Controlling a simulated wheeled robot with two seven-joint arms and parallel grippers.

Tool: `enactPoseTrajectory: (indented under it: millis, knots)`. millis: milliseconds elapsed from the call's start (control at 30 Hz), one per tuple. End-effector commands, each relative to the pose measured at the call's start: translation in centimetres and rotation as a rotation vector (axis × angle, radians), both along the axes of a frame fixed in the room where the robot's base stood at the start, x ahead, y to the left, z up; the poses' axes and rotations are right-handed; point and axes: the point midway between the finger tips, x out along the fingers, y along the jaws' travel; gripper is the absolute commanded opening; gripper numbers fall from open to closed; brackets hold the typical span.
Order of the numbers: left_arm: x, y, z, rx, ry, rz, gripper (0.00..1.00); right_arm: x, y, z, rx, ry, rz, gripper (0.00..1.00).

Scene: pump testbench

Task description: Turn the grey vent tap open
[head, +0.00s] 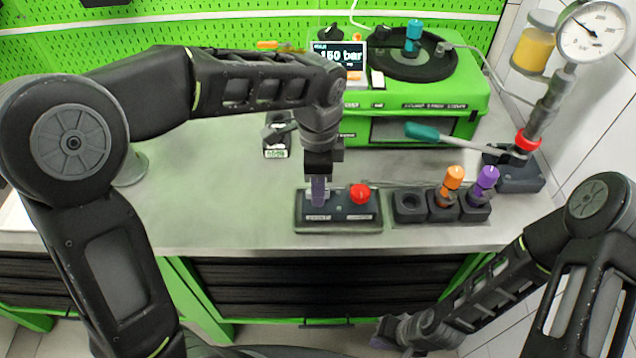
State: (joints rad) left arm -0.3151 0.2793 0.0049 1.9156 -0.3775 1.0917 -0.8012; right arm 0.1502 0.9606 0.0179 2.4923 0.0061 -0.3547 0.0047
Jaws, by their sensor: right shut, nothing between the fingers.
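My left gripper (318,190) points straight down at the left half of a dark two-place box (340,226) near the bench's front edge. Its fingers look close together, but I cannot tell whether they hold anything. A red knob (360,193) stands on the box's right half, beside the gripper and apart from it. I cannot make out a grey vent tap clearly; the spot under the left fingers is hidden. My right gripper (388,335) is shut and empty, low in front of the bench.
Right of the box is a holder (411,207) with an empty socket, an orange plug (453,178) and a purple plug (487,177). Behind stand a green machine (440,95), a display (338,58) reading 150 bar, a teal-handled lever (424,132) and a gauge (597,31).

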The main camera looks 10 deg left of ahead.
Motion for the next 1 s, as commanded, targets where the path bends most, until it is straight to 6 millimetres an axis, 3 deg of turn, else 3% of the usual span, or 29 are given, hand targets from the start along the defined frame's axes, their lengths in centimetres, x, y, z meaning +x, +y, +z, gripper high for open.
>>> enactPoseTrajectory:
  millis: [300,733,1000]
  knots:
    - [0.00,0.01,-0.43,0.000,0.000,0.000,0.34,-0.01,-0.01,0.02,0.000,0.000,0.000,0.00]
    - [0.00,0.00,-0.39,0.000,0.000,0.000,0.00,-0.01,0.00,0.02,0.000,0.000,0.000,0.00]
    - [0.01,0.00,-0.38,-0.001,0.000,0.000,0.00,-0.01,0.00,0.03,0.000,0.000,0.000,0.00]
